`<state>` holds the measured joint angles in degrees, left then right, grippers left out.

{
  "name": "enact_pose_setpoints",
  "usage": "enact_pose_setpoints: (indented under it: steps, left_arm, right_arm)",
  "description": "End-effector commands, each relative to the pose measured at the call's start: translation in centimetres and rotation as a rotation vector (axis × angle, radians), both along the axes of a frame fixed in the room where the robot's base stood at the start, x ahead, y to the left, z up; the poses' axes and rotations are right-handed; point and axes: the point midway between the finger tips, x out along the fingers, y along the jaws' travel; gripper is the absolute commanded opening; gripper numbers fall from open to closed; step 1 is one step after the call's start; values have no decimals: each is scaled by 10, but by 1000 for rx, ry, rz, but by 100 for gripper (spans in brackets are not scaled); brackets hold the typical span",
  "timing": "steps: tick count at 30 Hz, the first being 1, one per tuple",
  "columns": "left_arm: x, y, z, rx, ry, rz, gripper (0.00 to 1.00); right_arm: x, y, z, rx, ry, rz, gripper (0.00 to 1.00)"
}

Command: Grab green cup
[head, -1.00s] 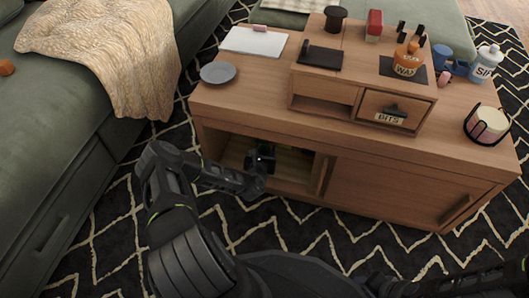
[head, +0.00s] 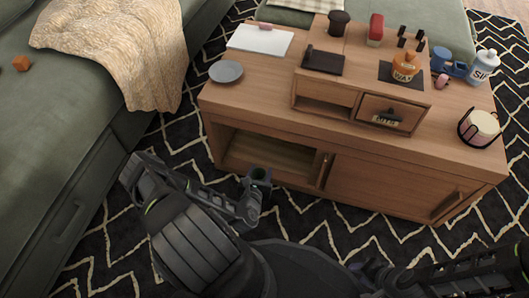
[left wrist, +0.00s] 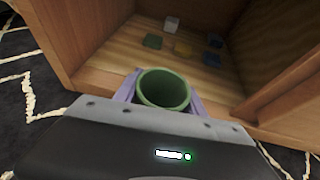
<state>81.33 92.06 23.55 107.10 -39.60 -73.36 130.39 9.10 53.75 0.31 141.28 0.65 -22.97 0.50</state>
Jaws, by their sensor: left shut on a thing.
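The green cup (left wrist: 163,90) is upright between the fingers of my left gripper (left wrist: 158,98) in the left wrist view, with its open rim toward the camera. The gripper is shut on it. In the head view the green cup (head: 259,174) shows at the end of my left gripper (head: 257,182), just in front of the cabinet's open compartment. Most of the cup's side is hidden. My right arm reaches in at the lower right of the head view, but its fingers are not clear.
The wooden cabinet (head: 265,137) has an open left compartment (head: 265,158) with several small items (left wrist: 182,48) inside. Its sliding door (head: 380,188) covers the right side. A grey plate (head: 226,72) lies on top. Patterned rug surrounds it; a green sofa (head: 50,130) stands left.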

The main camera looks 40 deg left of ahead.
Motion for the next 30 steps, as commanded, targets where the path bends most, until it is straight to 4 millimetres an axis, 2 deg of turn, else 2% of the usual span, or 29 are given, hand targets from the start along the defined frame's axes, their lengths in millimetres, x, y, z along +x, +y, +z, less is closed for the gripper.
enact_pose_setpoints:
  steps: [3,7,30]
  left_arm:
    - [-14,-7,1,0,1,0,8]
    - [-21,-9,0,1,-1,1,8]
    - [-21,-9,0,1,-1,0,8]
  right_arm:
    - [-1,0,5,0,2,1,36]
    - [-1,0,6,1,3,1,36]
    - [-1,0,6,1,3,1,36]
